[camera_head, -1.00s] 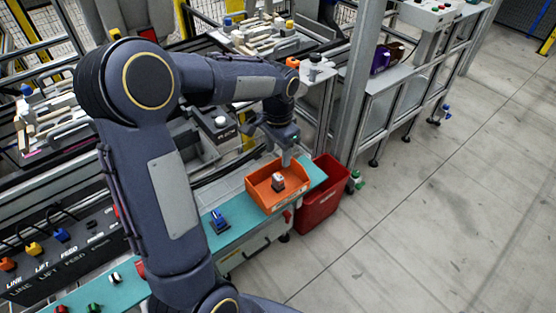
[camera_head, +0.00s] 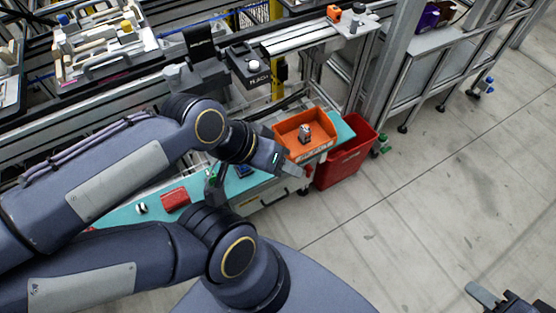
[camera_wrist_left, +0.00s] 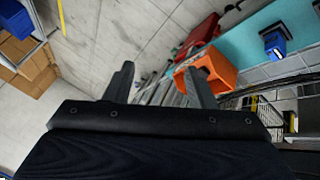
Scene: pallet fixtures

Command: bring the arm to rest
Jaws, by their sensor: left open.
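My left arm comes in from the left in the head view, low and bent. Its gripper (camera_head: 280,165) is beside the near edge of the orange bin (camera_head: 305,152), partly hidden by its own wrist. In the left wrist view my left gripper (camera_wrist_left: 162,85) has two fingers well apart with nothing between them. The orange bin (camera_wrist_left: 222,68) shows beyond the right finger. A small grey-and-white part (camera_head: 305,134) lies in the bin. My right gripper (camera_head: 484,295) is at the bottom right edge of the head view, cut off, over the floor; its opening is unclear.
The teal bench strip (camera_head: 125,215) carries the orange bin, a red block (camera_head: 175,199) and a blue item (camera_wrist_left: 275,42). A red bin (camera_head: 345,165) stands at its right end. Fixture trays (camera_head: 105,45) and rails lie behind. The floor (camera_head: 440,180) at right is clear.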

